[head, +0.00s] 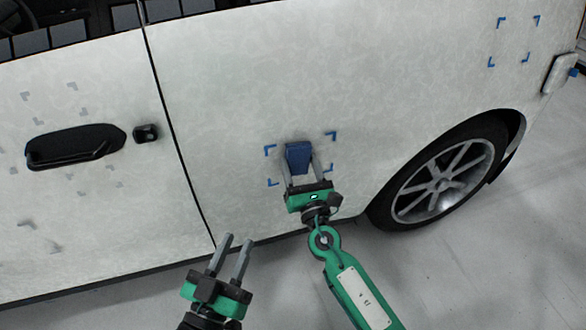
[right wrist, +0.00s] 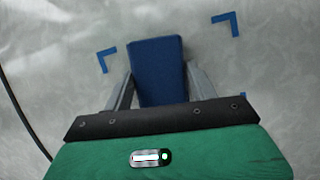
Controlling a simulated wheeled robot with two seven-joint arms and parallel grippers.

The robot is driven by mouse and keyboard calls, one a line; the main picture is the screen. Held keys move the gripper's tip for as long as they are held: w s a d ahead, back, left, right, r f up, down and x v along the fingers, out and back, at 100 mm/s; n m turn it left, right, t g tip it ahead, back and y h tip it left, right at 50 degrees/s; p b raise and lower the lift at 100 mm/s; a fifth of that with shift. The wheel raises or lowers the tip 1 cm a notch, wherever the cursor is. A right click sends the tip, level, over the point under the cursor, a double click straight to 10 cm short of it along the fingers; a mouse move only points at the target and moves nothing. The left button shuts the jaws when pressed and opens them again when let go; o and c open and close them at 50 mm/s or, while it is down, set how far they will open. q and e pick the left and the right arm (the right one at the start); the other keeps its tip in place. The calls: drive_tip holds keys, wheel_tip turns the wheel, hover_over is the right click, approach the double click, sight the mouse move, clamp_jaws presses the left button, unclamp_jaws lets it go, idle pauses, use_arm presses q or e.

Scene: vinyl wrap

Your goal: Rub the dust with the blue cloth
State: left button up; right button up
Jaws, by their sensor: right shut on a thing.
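The blue cloth (head: 299,157) is a small folded block held between the fingers of my right gripper (head: 304,168). In the head view it is at the white car door, inside a square of blue corner marks (head: 330,136). The right wrist view shows the cloth (right wrist: 156,72) between the two grey fingers of the right gripper (right wrist: 160,85), close to the panel; I cannot tell if it touches. Grey, dusty mottling covers the car panel (head: 230,90). My left gripper (head: 236,243) is open and empty, low in front of the car's lower edge.
A second set of blue corner marks (head: 514,42) is at the upper right of the car. A black door handle (head: 75,145) with grey marks around it is at the left. The wheel (head: 445,180) is on the right. The grey floor (head: 470,270) is clear at the lower right.

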sight(332, 144)
drive_tip(key=shift+w+d+b, duration=0.2)
drive_tip(key=shift+w+d, duration=0.25)
drive_tip(key=shift+d, duration=0.85)
drive_tip(key=shift+w+d+b, duration=0.2)
drive_tip(key=shift+w+d, duration=0.25)
drive_tip(key=shift+d, duration=0.8)
drive_tip(key=shift+w+d+b, duration=0.2)
drive_tip(key=shift+w+d, duration=0.25)
drive_tip(key=shift+d, duration=0.85)
drive_tip(key=shift+w+d+r, duration=0.1)
drive_tip(key=shift+w+d, duration=0.15)
drive_tip(key=shift+d, duration=0.4)
drive_tip(key=shift+s+d+r+p, duration=0.1)
drive_tip(key=shift+s+d, duration=0.2)
drive_tip(key=shift+s, duration=0.65)
drive_tip(key=shift+s+d+f+p, duration=0.1)
drive_tip(key=shift+s+d, duration=0.2)
drive_tip(key=shift+s, duration=0.6)
drive_tip(key=shift+s+d+r+p, duration=0.1)
drive_tip(key=shift+s+d, duration=0.2)
drive_tip(key=shift+s, duration=0.65)
drive_tip(key=shift+s, duration=0.15)
drive_tip(key=shift+s+d+r, duration=0.1)
drive_tip(key=shift+s+d, duration=0.15)
drive_tip(key=shift+s, duration=0.4)
drive_tip(key=shift+s+d, duration=0.2)
drive_tip(key=shift+s, duration=0.45)
